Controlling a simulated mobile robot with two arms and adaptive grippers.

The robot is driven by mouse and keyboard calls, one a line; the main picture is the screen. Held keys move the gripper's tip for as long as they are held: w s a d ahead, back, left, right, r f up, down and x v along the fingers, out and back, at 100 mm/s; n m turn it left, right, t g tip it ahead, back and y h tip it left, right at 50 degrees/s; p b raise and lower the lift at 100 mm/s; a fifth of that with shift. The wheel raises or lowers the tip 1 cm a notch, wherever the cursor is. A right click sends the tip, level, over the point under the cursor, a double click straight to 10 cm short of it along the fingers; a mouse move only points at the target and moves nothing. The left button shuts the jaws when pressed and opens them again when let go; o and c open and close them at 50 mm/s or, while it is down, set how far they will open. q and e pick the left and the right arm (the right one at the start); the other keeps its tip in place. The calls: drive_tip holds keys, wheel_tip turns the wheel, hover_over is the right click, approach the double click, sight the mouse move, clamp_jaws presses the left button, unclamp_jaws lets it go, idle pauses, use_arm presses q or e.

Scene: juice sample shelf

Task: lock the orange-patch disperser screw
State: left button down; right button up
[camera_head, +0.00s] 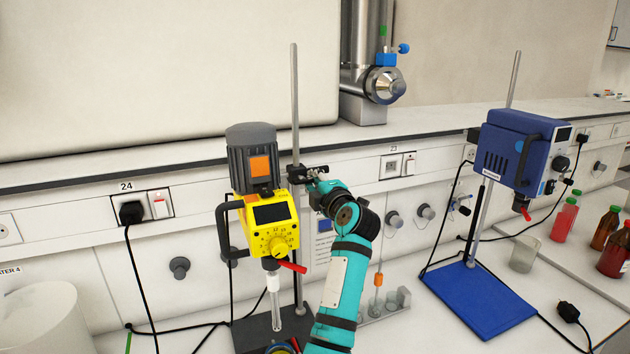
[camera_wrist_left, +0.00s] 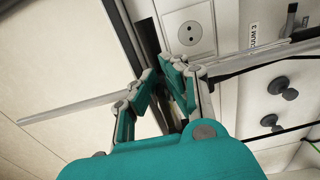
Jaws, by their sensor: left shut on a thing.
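The orange-patch disperser (camera_head: 270,222) has a yellow control box and a dark grey motor with an orange patch (camera_head: 260,166). It is held on an upright metal rod (camera_head: 295,110) by a dark clamp (camera_head: 296,174). My left gripper (camera_head: 314,180) is at the right side of this clamp, shut on the clamp's screw. The screw itself is mostly hidden by the fingers. In the left wrist view the gripper (camera_wrist_left: 164,72) has its teal fingers close together, and what is between them is hard to see. My right gripper is not in view.
A blue disperser (camera_head: 515,150) on a blue base (camera_head: 480,298) stands to the right. Several bottles (camera_head: 605,228) and a beaker (camera_head: 523,254) are beside it. A white container (camera_head: 40,318) is at the lower left. Cables run along the bench.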

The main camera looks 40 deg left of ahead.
use_arm(q)
drive_tip(key=shift+s+a+r, duration=0.1)
drive_tip(key=shift+r, duration=0.2)
drive_tip(key=c, duration=1.5)
unclamp_jaws()
drive_tip(key=shift+o, duration=0.9)
drive_tip(key=shift+s, duration=0.15)
drive_tip(key=shift+s+f, duration=0.1)
drive_tip(key=shift+s, duration=0.05)
drive_tip(key=shift+d+f, duration=0.15)
drive_tip(key=shift+d, duration=0.15)
drive_tip(key=v, duration=1.1)
drive_tip(key=shift+s+d, duration=0.15)
drive_tip(key=shift+s, duration=0.1)
